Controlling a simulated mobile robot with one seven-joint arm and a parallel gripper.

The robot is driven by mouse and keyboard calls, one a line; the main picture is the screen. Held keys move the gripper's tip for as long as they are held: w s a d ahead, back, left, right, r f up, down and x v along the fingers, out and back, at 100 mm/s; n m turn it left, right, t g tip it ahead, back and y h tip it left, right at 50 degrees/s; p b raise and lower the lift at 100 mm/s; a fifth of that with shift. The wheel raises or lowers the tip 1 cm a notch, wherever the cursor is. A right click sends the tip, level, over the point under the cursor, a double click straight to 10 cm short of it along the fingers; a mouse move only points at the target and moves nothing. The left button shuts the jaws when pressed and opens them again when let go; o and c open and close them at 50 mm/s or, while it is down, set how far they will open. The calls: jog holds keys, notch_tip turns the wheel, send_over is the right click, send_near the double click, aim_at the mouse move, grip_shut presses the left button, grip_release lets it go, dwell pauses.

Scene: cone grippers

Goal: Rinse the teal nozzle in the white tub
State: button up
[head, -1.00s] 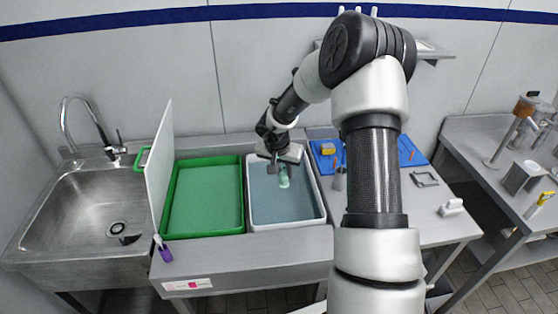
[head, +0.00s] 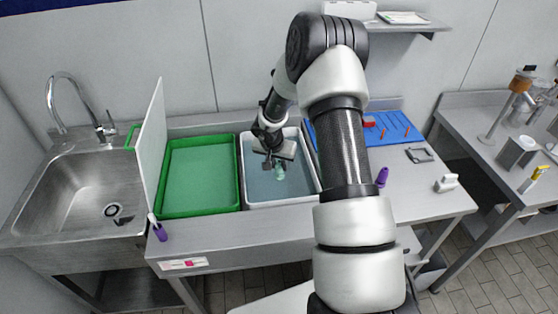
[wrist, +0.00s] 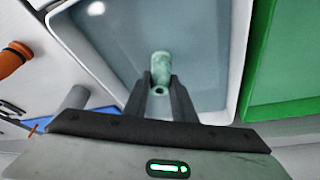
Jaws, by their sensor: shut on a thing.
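The teal nozzle (wrist: 160,68) is held between the two fingers of my gripper (wrist: 161,95), which is shut on it in the wrist view. The nozzle also shows in the head view (head: 280,173), just below my gripper (head: 274,160). Both are over or in the white tub (head: 284,204), which holds grey-blue water. I cannot tell how far the nozzle is in the water. In the wrist view the tub's rim (wrist: 225,52) runs along the right of the nozzle.
A green tray (head: 199,180) stands left of the tub, with an upright white panel (head: 152,150) beyond it and a steel sink (head: 75,200) at far left. A blue board (head: 392,124) with orange pegs lies right of the tub. A purple-and-white item (head: 158,229) sits at the panel's front end.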

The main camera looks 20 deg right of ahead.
notch_tip(320, 180, down, 6)
jog(key=b, duration=0.7)
jog(key=shift+f, duration=0.15)
dwell(1.3)
notch_tip(320, 180, up, 8)
jog(key=p, duration=1)
send_over(278, 174)
jog(key=w, duration=0.1)
jog(key=shift+w+d+r+b, duration=0.1)
jog(key=shift+d+r+b, duration=0.15)
jog(key=shift+r, duration=1.1)
jog(key=shift+d+r+b, duration=0.15)
jog(key=shift+d+r, duration=0.05)
jog(key=shift+r, duration=1.1)
jog(key=shift+r, duration=0.1)
